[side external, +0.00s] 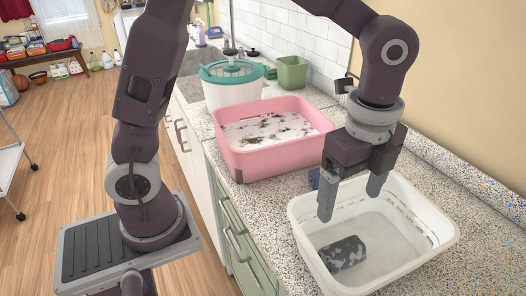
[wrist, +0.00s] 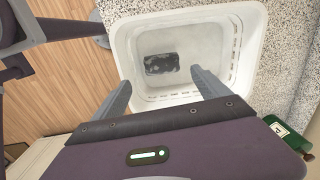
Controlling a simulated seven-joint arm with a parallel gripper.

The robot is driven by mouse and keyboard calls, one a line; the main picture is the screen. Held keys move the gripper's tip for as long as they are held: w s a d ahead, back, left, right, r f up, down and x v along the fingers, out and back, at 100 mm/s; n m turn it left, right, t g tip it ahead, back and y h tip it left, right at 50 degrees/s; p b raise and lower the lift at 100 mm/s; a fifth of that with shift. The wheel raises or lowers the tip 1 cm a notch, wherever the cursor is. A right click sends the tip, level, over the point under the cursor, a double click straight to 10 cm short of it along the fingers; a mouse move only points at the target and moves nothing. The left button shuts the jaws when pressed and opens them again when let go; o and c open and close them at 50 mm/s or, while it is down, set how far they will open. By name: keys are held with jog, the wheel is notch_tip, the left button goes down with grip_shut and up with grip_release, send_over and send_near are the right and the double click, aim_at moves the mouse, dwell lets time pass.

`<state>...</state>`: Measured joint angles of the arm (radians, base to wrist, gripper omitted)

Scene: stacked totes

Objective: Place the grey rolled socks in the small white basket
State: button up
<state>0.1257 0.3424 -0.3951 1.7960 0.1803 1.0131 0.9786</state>
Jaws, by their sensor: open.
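A dark grey, mottled bundle (side external: 343,254), which looks like the grey rolled socks, lies on the floor of a white rectangular basket (side external: 443,237). In the wrist view the bundle (wrist: 161,64) lies towards the left of the basket (wrist: 258,50), ahead of my fingertips. My gripper (side external: 350,205) is open and empty, with its fingers pointing down over the basket, above the bundle. In the wrist view both fingers of my gripper (wrist: 161,80) show spread apart with nothing between them. I see no second white basket for certain.
A pink tub (side external: 283,162) with whitish, dark-specked contents stands behind the basket on the speckled counter. A white bucket with a teal rim (side external: 232,90) and a green container (side external: 292,73) stand farther back. A green bottle (wrist: 287,130) shows in the wrist view. The wall runs along the right.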

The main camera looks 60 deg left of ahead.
jog(key=s+a+r+n+t, duration=0.2)
jog(key=s+a+r+n, duration=0.1)
jog(key=s+a+n, duration=0.3)
jog(key=s+a+r+n+t, duration=0.3)
jog(key=s+a+n, duration=0.4)
jog(key=n, duration=0.5)
jog(key=s+r, duration=0.1)
jog(key=s, duration=0.1)
jog(key=shift+s+a, duration=0.3)
jog(key=shift+s, duration=0.1)
